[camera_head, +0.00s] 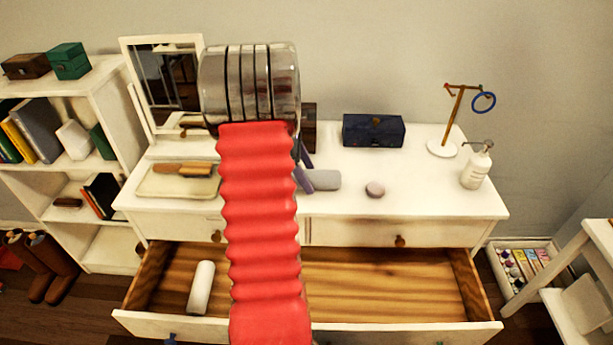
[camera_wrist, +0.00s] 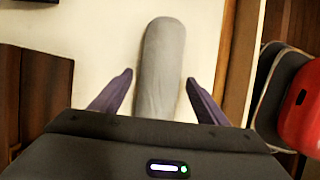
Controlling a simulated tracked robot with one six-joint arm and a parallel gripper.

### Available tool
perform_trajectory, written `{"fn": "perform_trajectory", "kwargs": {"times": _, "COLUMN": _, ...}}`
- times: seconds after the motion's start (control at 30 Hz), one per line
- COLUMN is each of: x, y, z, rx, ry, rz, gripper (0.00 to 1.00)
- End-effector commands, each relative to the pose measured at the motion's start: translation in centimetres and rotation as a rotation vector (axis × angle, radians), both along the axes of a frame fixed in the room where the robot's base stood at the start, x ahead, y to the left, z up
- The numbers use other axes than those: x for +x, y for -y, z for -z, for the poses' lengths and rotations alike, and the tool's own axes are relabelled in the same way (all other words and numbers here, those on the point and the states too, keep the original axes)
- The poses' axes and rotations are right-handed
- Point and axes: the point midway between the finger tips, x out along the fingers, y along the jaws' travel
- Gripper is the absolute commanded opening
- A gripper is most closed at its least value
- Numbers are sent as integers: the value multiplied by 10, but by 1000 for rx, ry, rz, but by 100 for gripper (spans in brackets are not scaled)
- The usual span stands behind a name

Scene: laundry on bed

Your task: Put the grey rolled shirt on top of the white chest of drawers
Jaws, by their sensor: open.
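The grey rolled shirt (camera_head: 324,180) lies on top of the white chest of drawers (camera_head: 440,203), right of my arm. In the wrist view the grey roll (camera_wrist: 165,50) lies lengthwise between the two dark fingers of my gripper (camera_wrist: 159,82), with a gap on each side. My gripper is open. In the head view my gripper (camera_head: 304,170) is at the left end of the roll, and my red arm hides part of it. The chest's top also shows in the wrist view (camera_wrist: 100,45).
A dark blue box (camera_head: 373,131), a small mauve round thing (camera_head: 375,189), a pump bottle (camera_head: 477,167), a jewellery stand (camera_head: 441,148), a mirror (camera_head: 165,80) and a tray with a brush (camera_head: 165,184) stand on the chest. The drawer (camera_head: 390,285) below is open, holding a white roll (camera_head: 201,287).

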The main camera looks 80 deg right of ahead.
Motion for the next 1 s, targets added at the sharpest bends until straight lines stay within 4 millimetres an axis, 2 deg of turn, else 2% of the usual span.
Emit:
{"fn": "perform_trajectory", "kwargs": {"times": 0.2, "x": 0, "y": 0, "z": -2, "rx": 0, "ry": 0, "rz": 1, "gripper": 68}}
{"fn": "perform_trajectory", "kwargs": {"times": 0.37, "x": 4, "y": 0, "z": -11, "rx": -2, "ry": 0, "rz": 0, "gripper": 68}}
{"fn": "perform_trajectory", "kwargs": {"times": 1.0, "x": 41, "y": -9, "z": -103, "rx": -1, "ry": 0, "rz": -1, "gripper": 68}}
